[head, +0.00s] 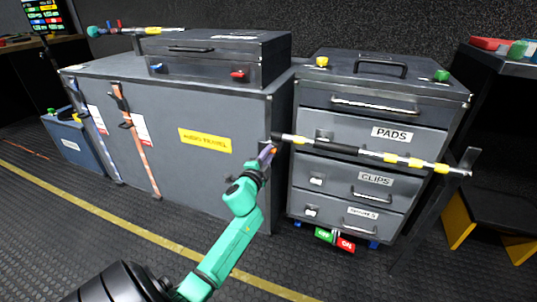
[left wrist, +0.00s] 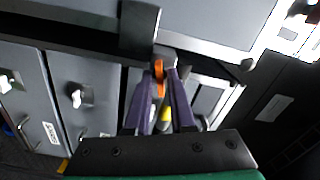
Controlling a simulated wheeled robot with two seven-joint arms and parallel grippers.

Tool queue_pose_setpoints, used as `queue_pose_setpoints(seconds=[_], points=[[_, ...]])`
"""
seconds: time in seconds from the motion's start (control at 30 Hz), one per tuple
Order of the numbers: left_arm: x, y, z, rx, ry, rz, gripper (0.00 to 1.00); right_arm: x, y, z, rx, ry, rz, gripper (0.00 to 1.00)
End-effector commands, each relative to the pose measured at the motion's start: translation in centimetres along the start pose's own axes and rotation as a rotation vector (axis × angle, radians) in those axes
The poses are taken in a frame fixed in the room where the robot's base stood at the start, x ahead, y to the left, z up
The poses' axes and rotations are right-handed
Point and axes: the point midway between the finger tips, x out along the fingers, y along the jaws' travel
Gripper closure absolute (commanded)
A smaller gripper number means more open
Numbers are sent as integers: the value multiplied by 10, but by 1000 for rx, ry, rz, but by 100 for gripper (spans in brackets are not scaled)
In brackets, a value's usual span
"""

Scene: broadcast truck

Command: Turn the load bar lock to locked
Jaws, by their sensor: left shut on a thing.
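The load bar (head: 340,147), black and silver with yellow bands, runs across the front of the drawer cabinet (head: 465,100), a little tilted, with its right end lower. A small orange lock lever (head: 274,150) shows at the bar's left end. In the left wrist view the orange lever (left wrist: 158,72) stands between purple fingers. My left gripper (head: 266,152), on a green arm, is shut on this lever. The fingers cover part of the lever, and the bar's left end is partly hidden in the wrist view. My right gripper is in neither view.
A dark bench (head: 500,62) stands at right. The front floor is clear.

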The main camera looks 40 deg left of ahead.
Motion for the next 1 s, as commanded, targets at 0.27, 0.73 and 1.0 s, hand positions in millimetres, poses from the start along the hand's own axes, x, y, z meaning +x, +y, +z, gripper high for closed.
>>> queue_pose_setpoints(seconds=[0.27,0.73,1.0], points=[[0,2,0,205,1,2,100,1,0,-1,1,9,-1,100],[0,2,0,340,2,3,100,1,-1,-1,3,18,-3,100],[0,2,0,342,2,3,100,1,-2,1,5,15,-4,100]])
